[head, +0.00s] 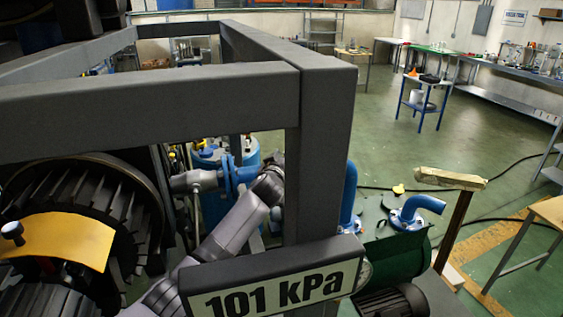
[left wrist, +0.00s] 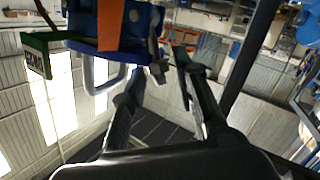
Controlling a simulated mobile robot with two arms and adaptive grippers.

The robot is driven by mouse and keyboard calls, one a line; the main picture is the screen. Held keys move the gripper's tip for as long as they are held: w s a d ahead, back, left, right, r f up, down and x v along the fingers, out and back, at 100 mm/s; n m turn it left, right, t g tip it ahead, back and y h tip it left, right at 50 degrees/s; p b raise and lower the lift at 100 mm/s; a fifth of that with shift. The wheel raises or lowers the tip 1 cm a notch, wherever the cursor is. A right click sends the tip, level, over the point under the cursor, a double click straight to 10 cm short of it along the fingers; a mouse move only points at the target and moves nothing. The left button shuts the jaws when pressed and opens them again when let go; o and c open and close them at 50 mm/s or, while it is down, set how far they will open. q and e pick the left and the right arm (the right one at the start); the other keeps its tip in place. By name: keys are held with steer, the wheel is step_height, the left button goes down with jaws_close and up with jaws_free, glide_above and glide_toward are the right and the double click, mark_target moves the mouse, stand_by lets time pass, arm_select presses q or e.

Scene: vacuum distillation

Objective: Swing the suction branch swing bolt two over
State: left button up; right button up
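The suction branch shows in the head view as a grey pipe (head: 190,181) with a blue flange (head: 229,175). My left arm reaches up to the right of this flange, and the frame post hides its gripper there. In the left wrist view my left gripper (left wrist: 169,66) has its two fingers apart, with a visible gap. A blue body (left wrist: 128,20) with an orange strip (left wrist: 111,22) is just beyond the left finger. A small grey metal piece (left wrist: 155,52) is by the fingertips; I cannot tell whether it is swing bolt two or whether it is touched. My right gripper is not in view.
A dark steel frame (head: 318,140) stands close in front. A pressure display (head: 275,285) reads 101 kPa. Blue pipe elbows (head: 414,210) stand to the right. A blue cart (head: 420,103) and a bench (head: 510,90) stand farther off, with open green floor between.

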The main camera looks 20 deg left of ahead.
arm_select(q)
steer(key=s+d+r, duration=0.1)
steer(key=s, duration=1)
steer(key=shift+s+d+r, duration=0.15)
steer(key=shift+s, duration=0.2)
